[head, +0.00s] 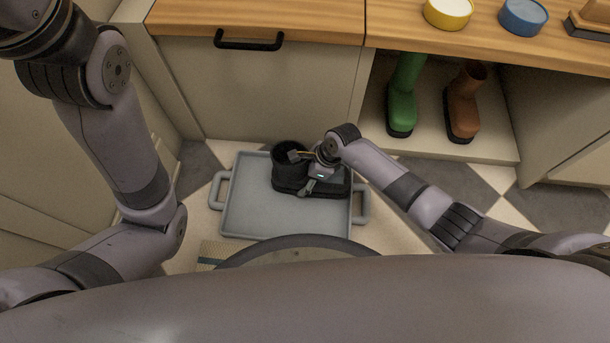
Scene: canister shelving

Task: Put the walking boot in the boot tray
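A black walking boot (288,177) is upright over the right back part of the grey boot tray (250,218), its toe pointing right. I cannot tell for sure whether its sole touches the tray floor. My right gripper (301,172) is at the boot's ankle, coming from the right, with its fingers spaced apart at the boot. The gripper's own body hides part of the boot, and whether the fingers press on it does not show. My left arm bends at the left side, and its gripper is out of view.
A green boot (402,100) and a brown boot (463,103) stand in the open cubby at the right. A yellow tin (448,13) and a blue tin (523,17) are on the wooden counter (265,18). A striped mat (213,253) lies in front of the tray. The tray's left half is empty.

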